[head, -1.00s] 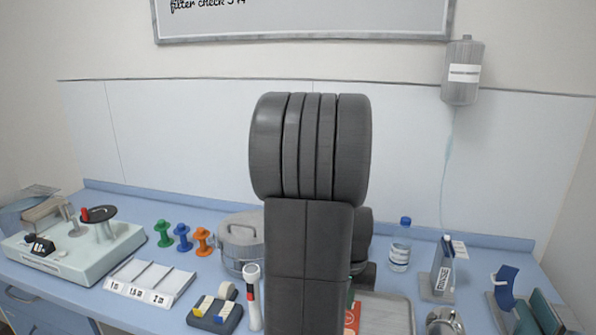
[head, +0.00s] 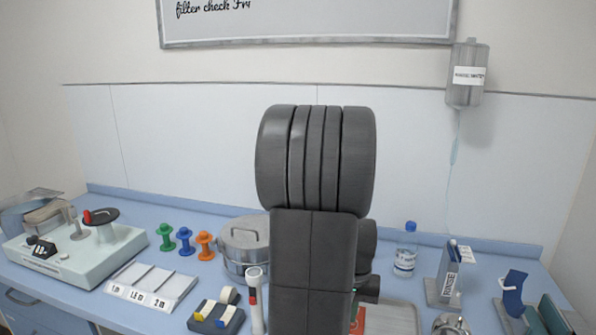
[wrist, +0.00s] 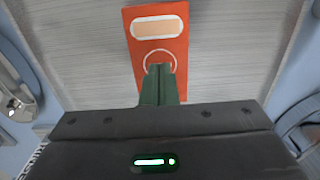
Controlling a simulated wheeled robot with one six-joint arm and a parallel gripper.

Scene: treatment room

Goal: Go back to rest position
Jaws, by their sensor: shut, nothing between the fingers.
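My gripper (wrist: 160,84) shows in the wrist view with its two green fingers together and nothing between them. It points down over an orange-red card (wrist: 158,25) that has a pale oblong and a ring printed on it. The fingertips overlap the ring in the picture; I cannot tell whether they touch the card. The card lies on a grey ribbed tray (wrist: 225,50). In the head view my upright arm hides the gripper and most of the card, while part of the tray (head: 392,320) shows.
A lidded metal pot (head: 245,250) and a water bottle (head: 405,250) stand behind, either side of my arm. Colored spools (head: 185,240), a labelled sorter (head: 150,285) and a pale machine (head: 75,255) are left. A grey stand (head: 447,275) and a blue holder (head: 515,290) are right.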

